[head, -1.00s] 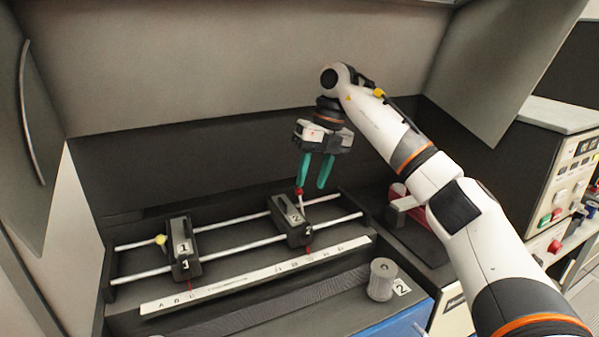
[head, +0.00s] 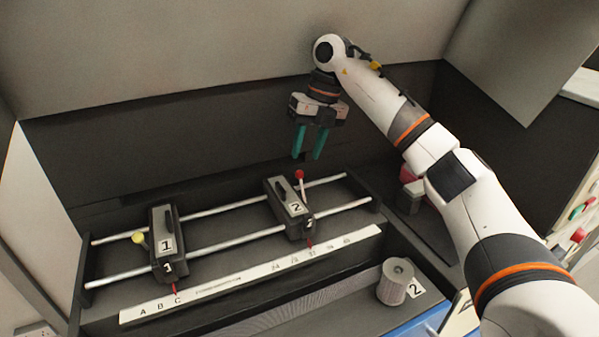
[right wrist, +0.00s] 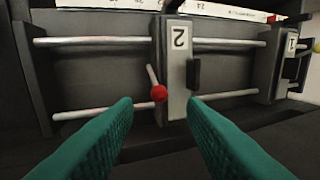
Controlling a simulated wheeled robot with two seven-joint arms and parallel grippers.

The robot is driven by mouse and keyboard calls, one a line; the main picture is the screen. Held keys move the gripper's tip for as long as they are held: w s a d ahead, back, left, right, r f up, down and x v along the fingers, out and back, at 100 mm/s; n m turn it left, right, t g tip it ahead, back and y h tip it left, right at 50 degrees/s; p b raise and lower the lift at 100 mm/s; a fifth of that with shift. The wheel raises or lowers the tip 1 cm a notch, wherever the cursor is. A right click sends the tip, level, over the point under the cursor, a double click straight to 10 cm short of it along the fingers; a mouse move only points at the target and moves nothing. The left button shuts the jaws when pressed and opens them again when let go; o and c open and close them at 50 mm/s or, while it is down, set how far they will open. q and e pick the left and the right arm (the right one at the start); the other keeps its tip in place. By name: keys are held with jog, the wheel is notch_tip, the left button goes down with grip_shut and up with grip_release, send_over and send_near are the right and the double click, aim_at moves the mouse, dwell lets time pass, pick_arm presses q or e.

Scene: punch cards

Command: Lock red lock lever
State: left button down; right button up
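The red lock lever (head: 300,176) has a round red knob on a thin metal stem and stands up beside slider block 2 (head: 287,209). In the right wrist view, the red knob (right wrist: 159,93) lies between and beyond my fingertips, with its stem tilted next to the block. My right gripper (head: 308,158) is open with teal fingers, above and slightly behind the knob, apart from it. Its two fingers also show in the right wrist view (right wrist: 160,101) with nothing between them. My left gripper is not in view.
Slider block 1 (head: 166,243) with a yellow knob (head: 138,237) sits on the same two metal rails (head: 233,206). A lettered and numbered scale strip (head: 252,273) runs in front. A grey ribbed cylinder (head: 396,281) stands at the front right. A dark wall rises behind the rails.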

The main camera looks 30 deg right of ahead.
aim_at(300, 171)
jog(key=p+x, duration=0.1)
jog(key=x, duration=0.6)
jog(key=shift+w+f, duration=0.1)
jog(key=shift+f, duration=0.05)
grip_shut()
